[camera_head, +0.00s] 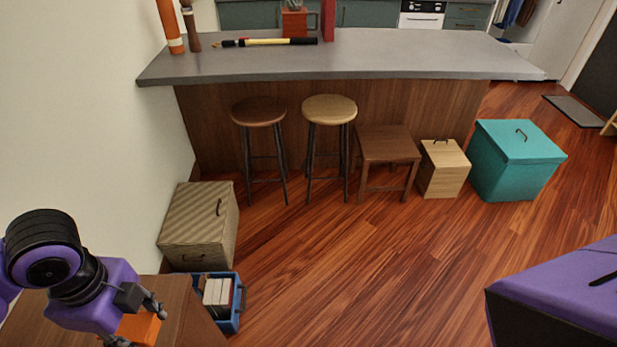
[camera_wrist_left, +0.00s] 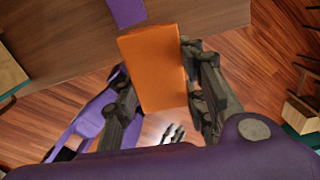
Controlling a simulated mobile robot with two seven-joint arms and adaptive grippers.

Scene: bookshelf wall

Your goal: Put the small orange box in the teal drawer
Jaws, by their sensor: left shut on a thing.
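The small orange box (camera_head: 141,328) is at the lower left of the head view, partly hidden by my left gripper (camera_head: 135,323). In the left wrist view the orange box (camera_wrist_left: 152,65) stands between the two dark fingers of my left gripper (camera_wrist_left: 157,75), which is shut on it. The box is over or beside a brown wooden surface (camera_head: 185,322); I cannot tell if it touches it. A teal box-shaped container (camera_head: 515,160) with a dark handle on top stands on the floor at the right, closed and far from my left gripper.
A blue crate of books (camera_head: 238,305) and a woven lidded box (camera_head: 200,225) stand near the wooden surface. Stools (camera_head: 258,112) (camera_head: 330,110), a brown side table (camera_head: 388,145) and a light wooden box (camera_head: 443,170) line the counter (camera_head: 350,55). The middle floor (camera_head: 370,270) is clear.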

